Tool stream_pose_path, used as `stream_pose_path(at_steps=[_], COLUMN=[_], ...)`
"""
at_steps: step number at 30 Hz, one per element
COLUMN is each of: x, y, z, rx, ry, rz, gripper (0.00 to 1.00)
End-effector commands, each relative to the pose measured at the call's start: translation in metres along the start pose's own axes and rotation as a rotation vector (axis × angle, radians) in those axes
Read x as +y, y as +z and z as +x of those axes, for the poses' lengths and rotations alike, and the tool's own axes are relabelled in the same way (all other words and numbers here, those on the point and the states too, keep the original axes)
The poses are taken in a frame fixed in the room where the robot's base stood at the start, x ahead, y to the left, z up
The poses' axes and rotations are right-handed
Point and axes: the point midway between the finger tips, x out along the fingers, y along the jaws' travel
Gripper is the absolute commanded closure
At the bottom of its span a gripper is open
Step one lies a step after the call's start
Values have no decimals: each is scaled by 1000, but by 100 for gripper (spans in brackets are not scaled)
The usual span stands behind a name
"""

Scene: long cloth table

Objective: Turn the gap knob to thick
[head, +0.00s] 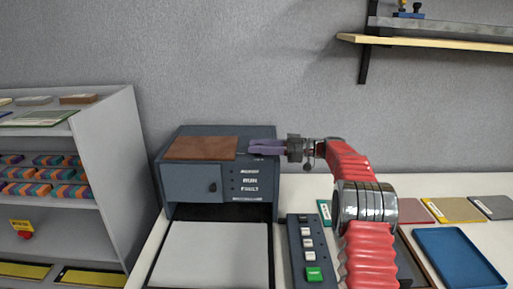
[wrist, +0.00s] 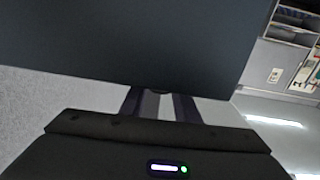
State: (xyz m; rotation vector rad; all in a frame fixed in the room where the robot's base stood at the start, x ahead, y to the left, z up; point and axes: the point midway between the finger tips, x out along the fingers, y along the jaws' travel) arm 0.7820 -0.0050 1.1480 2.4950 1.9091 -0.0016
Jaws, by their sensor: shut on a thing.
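The dark grey machine (head: 190,186) stands at the back of the table, with a small door and a column of labels including RUN and FAULT on its front. My gripper (head: 264,147) reaches in from the right to the upper right of the machine's front. Its purple fingers are closed in on a small thing there, which fits the gap knob; the knob and its pointer are hidden by the fingers. In the wrist view the two fingers of my gripper (wrist: 160,106) stand against the machine's dark surface (wrist: 130,45). The knob's setting cannot be read.
A brown plate (head: 200,148) lies on the machine. In front are a pale flat tray (head: 212,255) and a button panel (head: 306,252) with a green button. A blue tray (head: 457,258) and coloured sheets (head: 454,210) lie right. A grey shelf (head: 110,150) stands left.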

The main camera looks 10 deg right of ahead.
Motion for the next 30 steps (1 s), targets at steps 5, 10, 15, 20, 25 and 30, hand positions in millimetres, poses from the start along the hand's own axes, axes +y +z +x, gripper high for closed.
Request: stream_pose_path(at_steps=[5,10,15,20,25,30], x=[3,4,4,4,4,4], y=[-1,-1,-2,-2,-2,-2], z=[-4,-4,-4,-4,-4,-4], rx=[1,1,2,2,3,3], ry=[-23,-53,-81,-106,-132,-157], rz=[-4,-4,-5,-5,-5,-6], gripper=[94,94,94,94,94,94])
